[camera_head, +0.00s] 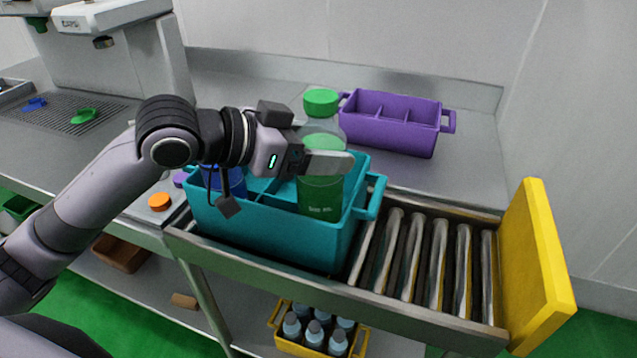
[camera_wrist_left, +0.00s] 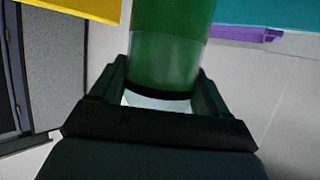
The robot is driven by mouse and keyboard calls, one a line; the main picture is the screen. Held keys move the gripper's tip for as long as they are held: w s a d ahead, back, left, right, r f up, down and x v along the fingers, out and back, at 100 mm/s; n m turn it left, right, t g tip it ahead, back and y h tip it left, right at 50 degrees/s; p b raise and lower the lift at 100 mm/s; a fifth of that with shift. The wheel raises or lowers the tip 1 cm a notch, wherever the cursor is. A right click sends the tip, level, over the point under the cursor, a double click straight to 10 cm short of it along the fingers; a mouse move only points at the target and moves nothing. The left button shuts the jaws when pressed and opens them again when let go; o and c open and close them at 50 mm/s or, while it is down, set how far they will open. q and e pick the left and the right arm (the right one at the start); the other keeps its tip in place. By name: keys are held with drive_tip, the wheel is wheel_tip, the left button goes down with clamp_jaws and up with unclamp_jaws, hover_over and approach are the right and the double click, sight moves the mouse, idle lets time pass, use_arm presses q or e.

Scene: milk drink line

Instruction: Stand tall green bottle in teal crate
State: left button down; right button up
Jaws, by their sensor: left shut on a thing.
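The tall green bottle (camera_head: 321,190) has a green cap and a clear upper part, and it is upright. My left gripper (camera_head: 325,163) is shut on its upper body; the wrist view also shows the bottle (camera_wrist_left: 168,55) between the fingers (camera_wrist_left: 160,95). The teal crate (camera_head: 270,230) stands on the roller conveyor. The bottle's lower part is over the crate's right end, its base close to the front rim; I cannot tell how far inside it is. A blue item (camera_head: 228,182) is in the crate's left part, partly hidden by my arm. My right gripper is not in view.
A purple divided crate (camera_head: 395,122) stands behind on the counter. The rollers (camera_head: 430,260) right of the teal crate are bare, up to a yellow end plate (camera_head: 540,265). A yellow crate of bottles (camera_head: 318,335) is below. A dispenser (camera_head: 110,30) stands at left.

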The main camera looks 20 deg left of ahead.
sight(318, 180)
use_arm(q)
drive_tip(key=shift+f+b, duration=0.35)
drive_tip(key=shift+f, duration=2.65)
unclamp_jaws()
drive_tip(key=v, duration=0.8)
drive_tip(key=shift+s+a+b, duration=0.2)
drive_tip(key=shift+s+b, duration=0.05)
drive_tip(key=shift+b, duration=0.15)
drive_tip(key=shift+b+v, duration=0.55)
drive_tip(key=shift+v, duration=1.15)
